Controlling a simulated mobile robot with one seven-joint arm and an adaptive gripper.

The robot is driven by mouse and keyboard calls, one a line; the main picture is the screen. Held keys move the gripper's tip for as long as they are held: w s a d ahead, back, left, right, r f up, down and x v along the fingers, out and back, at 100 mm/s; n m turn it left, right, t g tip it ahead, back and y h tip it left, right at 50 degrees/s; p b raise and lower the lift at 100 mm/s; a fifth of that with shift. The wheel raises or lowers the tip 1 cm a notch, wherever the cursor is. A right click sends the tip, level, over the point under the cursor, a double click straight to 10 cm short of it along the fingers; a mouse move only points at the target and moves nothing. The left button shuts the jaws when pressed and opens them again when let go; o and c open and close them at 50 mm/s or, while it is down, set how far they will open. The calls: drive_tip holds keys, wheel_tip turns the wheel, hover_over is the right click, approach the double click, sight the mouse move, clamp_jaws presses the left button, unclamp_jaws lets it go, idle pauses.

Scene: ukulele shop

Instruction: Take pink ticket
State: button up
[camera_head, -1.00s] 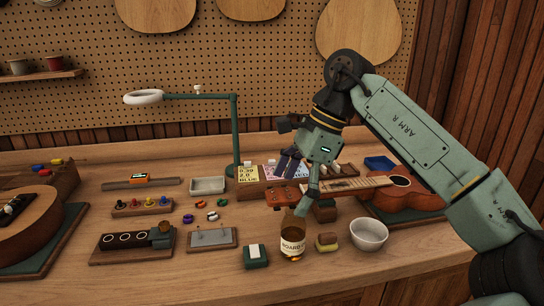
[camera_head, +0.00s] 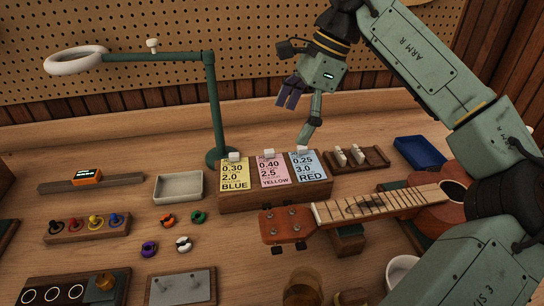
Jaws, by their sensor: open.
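The pink ticket (camera_head: 272,168) stands in the middle of three tickets on a wooden block (camera_head: 275,197). It reads 0.40, 2.5 and YELLOW, and a small white piece sits at its top edge. A yellow ticket (camera_head: 236,175) marked BLUE is on its left and a blue ticket (camera_head: 307,165) marked RED is on its right. My gripper (camera_head: 297,118) is open and empty. It is above and behind the tickets in the picture, nearest the blue one, and appears apart from them.
A green lamp (camera_head: 211,105) stands just left of the tickets. A ukulele (camera_head: 370,207) lies in front and to the right. A metal tray (camera_head: 178,188), a wooden rack (camera_head: 347,160) and a blue tray (camera_head: 419,153) are nearby. Bench behind the tickets is mostly clear.

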drive_tip(key=b, duration=0.3)
approach(267, 170)
drive_tip(key=shift+s+f, duration=0.2)
drive_tip(key=shift+f, duration=0.4)
drive_tip(key=b+x, duration=0.1)
drive_tip(key=x, duration=0.1)
drive_tip(key=b+x, duration=0.3)
drive_tip(key=shift+w+a+f, duration=0.3)
drive_tip(key=shift+a, duration=0.05)
drive_tip(key=shift+r, duration=0.1)
drive_tip(key=shift+s, duration=0.1)
drive_tip(key=c, duration=2.4)
